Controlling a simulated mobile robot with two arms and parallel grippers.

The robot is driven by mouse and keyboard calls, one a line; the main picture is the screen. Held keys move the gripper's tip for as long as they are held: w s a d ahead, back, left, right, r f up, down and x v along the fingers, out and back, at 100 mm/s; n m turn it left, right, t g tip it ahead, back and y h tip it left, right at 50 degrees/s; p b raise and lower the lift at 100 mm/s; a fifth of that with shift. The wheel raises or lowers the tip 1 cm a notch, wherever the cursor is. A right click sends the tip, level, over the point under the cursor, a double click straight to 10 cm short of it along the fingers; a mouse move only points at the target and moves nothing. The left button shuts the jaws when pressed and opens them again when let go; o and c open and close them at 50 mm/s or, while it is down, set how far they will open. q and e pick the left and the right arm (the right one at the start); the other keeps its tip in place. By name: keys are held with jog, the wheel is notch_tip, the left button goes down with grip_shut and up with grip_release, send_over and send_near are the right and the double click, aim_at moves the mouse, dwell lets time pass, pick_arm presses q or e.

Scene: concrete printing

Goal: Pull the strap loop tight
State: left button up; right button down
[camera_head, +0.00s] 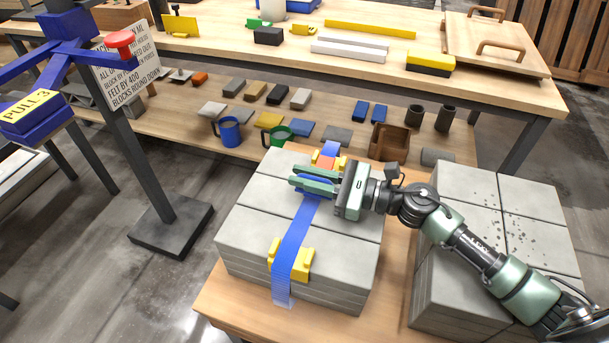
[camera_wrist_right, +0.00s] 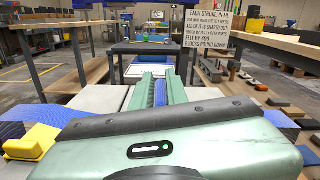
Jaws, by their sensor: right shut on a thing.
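The blue strap (camera_head: 293,239) runs over a stack of grey concrete blocks (camera_head: 241,228) on a wooden table. Yellow corner pieces (camera_head: 302,260) sit under it at the front edge. An orange-red piece (camera_head: 326,162) lies on the strap's line near the far edge. My right gripper (camera_head: 301,182) lies low over the stack, fingers pointing left, shut on a blue strap loop. The blue loop also shows between the green fingers in the wrist view (camera_wrist_right: 160,92). The fingers and palm hide part of the strap. My left gripper is not in view.
A second block stack (camera_head: 462,186) with dark specks stands right, under my right arm. Behind are a workbench (camera_head: 515,92) and a lower shelf with mugs and small blocks. A blue device marked PULL 3 (camera_head: 32,112) and a sign post (camera_head: 140,165) stand left.

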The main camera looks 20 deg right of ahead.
jog(key=shift+r, duration=0.15)
